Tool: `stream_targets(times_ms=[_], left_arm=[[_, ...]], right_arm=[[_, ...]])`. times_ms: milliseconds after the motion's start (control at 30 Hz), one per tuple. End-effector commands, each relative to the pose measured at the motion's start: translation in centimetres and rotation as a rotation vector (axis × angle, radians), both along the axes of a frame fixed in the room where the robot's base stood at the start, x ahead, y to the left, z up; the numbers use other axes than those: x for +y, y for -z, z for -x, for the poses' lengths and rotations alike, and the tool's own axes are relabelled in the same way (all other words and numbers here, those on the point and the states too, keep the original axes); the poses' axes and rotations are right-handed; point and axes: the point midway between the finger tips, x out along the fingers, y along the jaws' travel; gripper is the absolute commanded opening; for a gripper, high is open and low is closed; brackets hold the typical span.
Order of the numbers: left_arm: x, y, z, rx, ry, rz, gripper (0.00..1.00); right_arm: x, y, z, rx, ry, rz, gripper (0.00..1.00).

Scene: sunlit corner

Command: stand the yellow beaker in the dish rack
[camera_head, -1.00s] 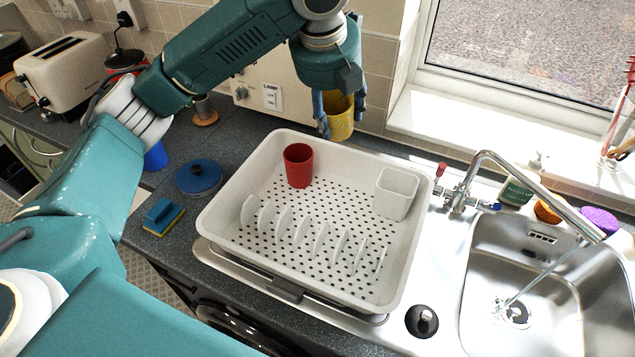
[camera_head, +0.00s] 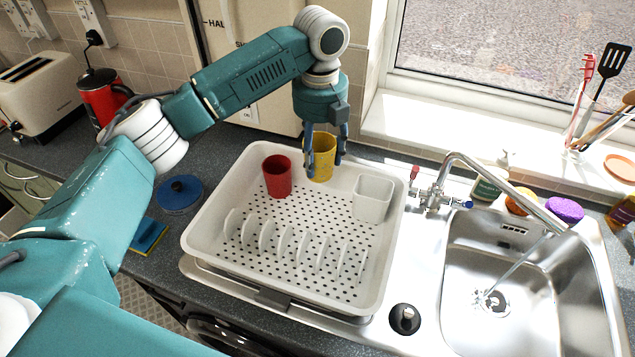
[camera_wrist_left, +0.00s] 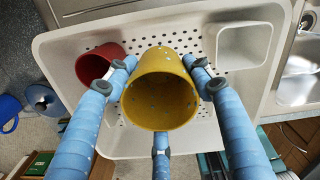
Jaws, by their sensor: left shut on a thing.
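The yellow beaker (camera_head: 321,158) is upright at the back of the white dish rack (camera_head: 213,205), between a red beaker (camera_head: 277,177) and a square white cup (camera_head: 373,199). My left gripper (camera_head: 325,158) comes down from above and is shut on the yellow beaker. In the left wrist view the blue fingers close around the yellow beaker (camera_wrist_left: 160,92), its open mouth facing the camera and the rack floor behind it. I cannot tell whether its base touches the rack floor. My right gripper is not in view.
A sink (camera_head: 540,270) with a running tap (camera_head: 500,185) lies right of the rack. A blue lid (camera_head: 180,194) and a sponge (camera_head: 148,235) lie left. The rack's front has upright plate dividers; floor between is free.

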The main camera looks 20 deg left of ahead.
Motion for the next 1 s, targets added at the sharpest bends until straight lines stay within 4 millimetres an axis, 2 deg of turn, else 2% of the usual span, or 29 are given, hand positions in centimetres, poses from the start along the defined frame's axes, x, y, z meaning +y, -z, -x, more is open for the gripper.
stream_targets(times_ms=[33, 200, 433, 600, 733, 1000], left_arm=[[0.1, 1.1, 0.1, 0.004, 0.000, -0.003, 0.26], [0.0, 4.5, 0.1, 0.002, 0.001, -0.002, 0.26], [0.0, 6.7, 0.1, 0.003, 0.000, -0.001, 0.26], [0.0, 9.3, 0.1, 0.002, 0.000, -0.002, 0.26], [0.0, 10.1, 0.0, -0.001, 0.001, 0.000, 0.26], [0.0, 10.3, 0.0, -0.002, 0.001, -0.001, 0.26]], right_arm=[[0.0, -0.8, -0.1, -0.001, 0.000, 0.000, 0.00], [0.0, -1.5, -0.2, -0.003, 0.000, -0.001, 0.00], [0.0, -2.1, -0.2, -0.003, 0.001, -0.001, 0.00], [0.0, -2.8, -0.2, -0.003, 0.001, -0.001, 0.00], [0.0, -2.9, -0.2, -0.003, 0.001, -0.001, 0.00], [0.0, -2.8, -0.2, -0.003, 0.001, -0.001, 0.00]])
